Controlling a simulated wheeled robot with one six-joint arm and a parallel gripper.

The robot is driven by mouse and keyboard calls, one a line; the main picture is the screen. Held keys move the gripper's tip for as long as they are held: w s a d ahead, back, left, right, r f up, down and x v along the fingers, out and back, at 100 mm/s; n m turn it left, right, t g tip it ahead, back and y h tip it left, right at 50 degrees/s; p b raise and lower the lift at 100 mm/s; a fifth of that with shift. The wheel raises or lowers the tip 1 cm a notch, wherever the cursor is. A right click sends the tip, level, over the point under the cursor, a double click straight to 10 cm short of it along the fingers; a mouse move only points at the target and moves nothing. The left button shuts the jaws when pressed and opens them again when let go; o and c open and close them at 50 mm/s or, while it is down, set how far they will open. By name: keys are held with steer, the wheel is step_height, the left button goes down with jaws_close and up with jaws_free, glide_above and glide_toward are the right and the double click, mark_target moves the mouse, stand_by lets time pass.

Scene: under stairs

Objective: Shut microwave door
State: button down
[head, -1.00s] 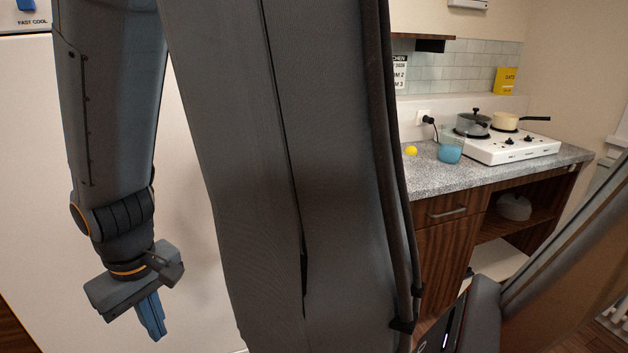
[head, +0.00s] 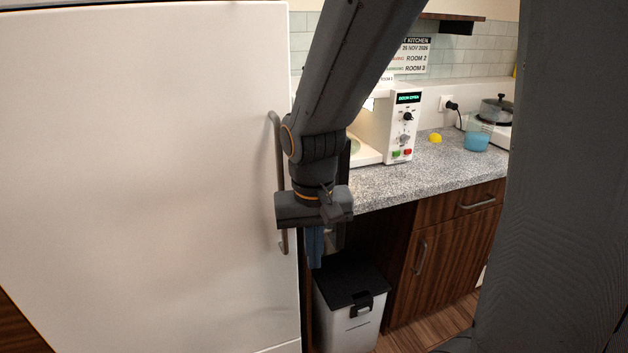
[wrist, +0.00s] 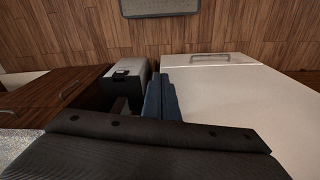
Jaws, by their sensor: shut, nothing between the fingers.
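The white microwave (head: 391,125) stands on the grey speckled counter in the head view. Its display reads DOOR OPEN, and a bit of the lit inside shows left of the control panel. My arm hides much of it. A dark upright edge just right of my wrist may be the open door, but I cannot tell for certain. My gripper (head: 315,248) points down in front of the counter, beside the fridge handle, with its blue fingers shut and empty. The fingers also show in the wrist view (wrist: 159,97), where the microwave is not visible.
The white fridge (head: 150,180) with its handle (head: 277,180) fills the left. A bin (head: 350,305) with a black lid stands below my gripper. A yellow object (head: 435,138) and a blue-filled beaker (head: 476,135) are on the counter (head: 440,165).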

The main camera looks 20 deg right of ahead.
steer(key=w+a+r+m+h+p, duration=0.15)
steer(key=w+a+r+m, duration=0.25)
steer(key=r+m, duration=0.45)
steer(key=w+a+r+m+h, duration=0.3)
steer(key=r+m, duration=0.2)
steer(key=r, duration=0.7)
steer(key=w+d+f+p, duration=0.1)
steer(key=d+f+p, duration=0.3)
steer(key=d+f, duration=0.3)
steer(key=shift+a+x, duration=0.2)
steer(key=shift+x, duration=0.9)
steer(key=shift+f+m+y, duration=0.1)
steer(key=shift+m+y, duration=0.15)
